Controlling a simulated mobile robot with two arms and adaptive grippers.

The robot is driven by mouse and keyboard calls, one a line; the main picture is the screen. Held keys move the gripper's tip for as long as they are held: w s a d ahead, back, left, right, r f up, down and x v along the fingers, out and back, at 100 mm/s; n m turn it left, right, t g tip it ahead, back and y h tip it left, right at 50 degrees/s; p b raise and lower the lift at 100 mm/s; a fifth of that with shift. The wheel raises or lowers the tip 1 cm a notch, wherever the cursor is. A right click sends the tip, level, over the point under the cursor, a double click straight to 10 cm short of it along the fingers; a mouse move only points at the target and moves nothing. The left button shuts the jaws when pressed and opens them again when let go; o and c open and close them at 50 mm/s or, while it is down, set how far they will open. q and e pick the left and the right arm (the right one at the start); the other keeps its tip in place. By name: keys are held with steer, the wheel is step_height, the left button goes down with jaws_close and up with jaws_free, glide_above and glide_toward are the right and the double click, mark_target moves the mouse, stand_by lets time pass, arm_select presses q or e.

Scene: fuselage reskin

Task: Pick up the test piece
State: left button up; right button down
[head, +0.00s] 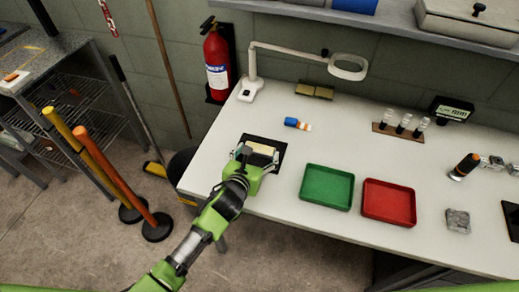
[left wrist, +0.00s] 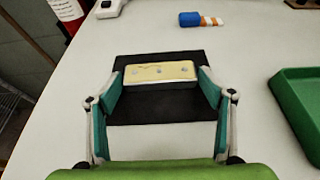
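The test piece appears to be the pale yellow block (head: 262,148) on a black mat (head: 279,140) near the left end of the white table. In the left wrist view the block (left wrist: 160,71) shows small round marks on its face, and the mat (left wrist: 160,108) extends around it. My left gripper (head: 258,156) is low over the mat. In the left wrist view its fingers (left wrist: 161,80) are spread, one on each side of the block, with narrow gaps visible. Contact with the mat cannot be told. My right gripper is not in view.
A green tray (head: 327,187) and a red tray (head: 388,202) stand right of the mat. A magnifier lamp (head: 249,89) stands at the back left. Bare table separates the mat from the green tray.

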arm_select(q)
steer(key=c, duration=0.6)
steer(key=shift+o, duration=0.2)
steer(key=shift+r, duration=0.6)
steer(key=s+d+r, duration=0.1)
steer(key=s+r, duration=1.1)
steer(key=s, duration=0.2)
steer(key=s+a+r+n+y, duration=0.1)
steer(key=a+r+n+y, duration=0.1)
steer(key=a, duration=0.4)
steer(key=s+a+r+n+y, duration=0.2)
steer(key=a+r+n+y, duration=0.1)
steer(key=a, duration=0.4)
steer(key=s+a+r+n+g+y, duration=0.1)
steer(key=a+r+n+y, duration=0.2)
steer(key=a+n+y, duration=0.1)
steer(key=a+y, duration=0.1)
steer(key=a, duration=0.1)
steer(key=shift+s+a+r+y, duration=0.2)
steer(key=shift+s+a+y, duration=0.1)
steer(key=shift+s, duration=0.1)
